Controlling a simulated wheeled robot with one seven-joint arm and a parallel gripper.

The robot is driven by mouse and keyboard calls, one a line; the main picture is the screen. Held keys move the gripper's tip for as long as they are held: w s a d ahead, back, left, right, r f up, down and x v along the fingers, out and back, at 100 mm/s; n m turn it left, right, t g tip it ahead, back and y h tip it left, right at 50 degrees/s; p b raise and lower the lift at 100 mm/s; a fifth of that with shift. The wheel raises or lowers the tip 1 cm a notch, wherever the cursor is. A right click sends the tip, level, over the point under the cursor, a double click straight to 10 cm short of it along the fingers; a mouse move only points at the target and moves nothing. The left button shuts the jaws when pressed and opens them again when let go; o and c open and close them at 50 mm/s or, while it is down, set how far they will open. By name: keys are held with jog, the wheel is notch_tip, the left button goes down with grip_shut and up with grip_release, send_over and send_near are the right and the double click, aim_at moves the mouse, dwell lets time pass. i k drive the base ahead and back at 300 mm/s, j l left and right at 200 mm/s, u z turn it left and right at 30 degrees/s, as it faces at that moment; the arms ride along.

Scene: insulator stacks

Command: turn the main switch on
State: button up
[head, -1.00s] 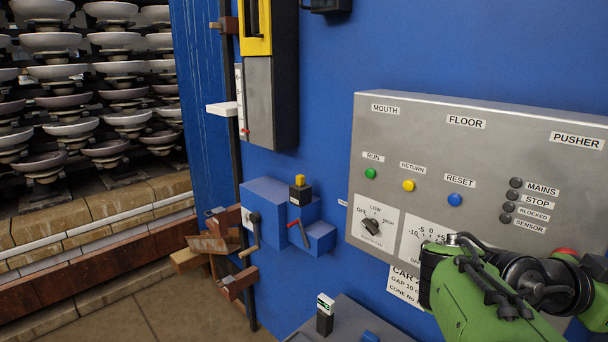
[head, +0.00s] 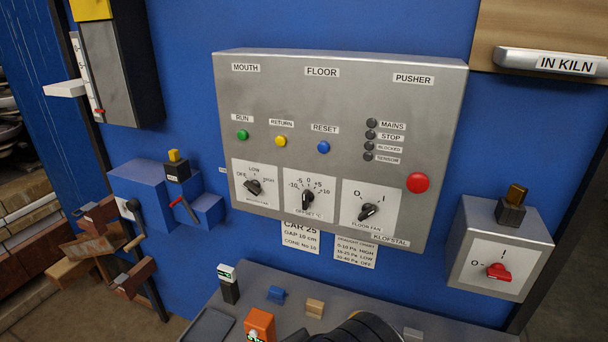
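The red rotary switch (head: 498,271), which looks like the main switch, sits on the white plate of a grey box (head: 500,247) at the right of the head view. The plate is marked O at the left and I at the top. The red handle lies roughly level, its end towards the O side. The lamp beside the MAINS label (head: 371,123) is dark. My gripper is not in view; only a dark rounded part, likely of my arm, shows at the bottom edge.
A grey control panel (head: 340,95) with buttons, three dials and a red stop button (head: 418,183) projects from the blue wall, left of the switch box. A grey desk (head: 455,325) with small blocks stands below.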

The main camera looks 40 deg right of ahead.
aim_at(497, 271)
jog(key=z, duration=2.45)
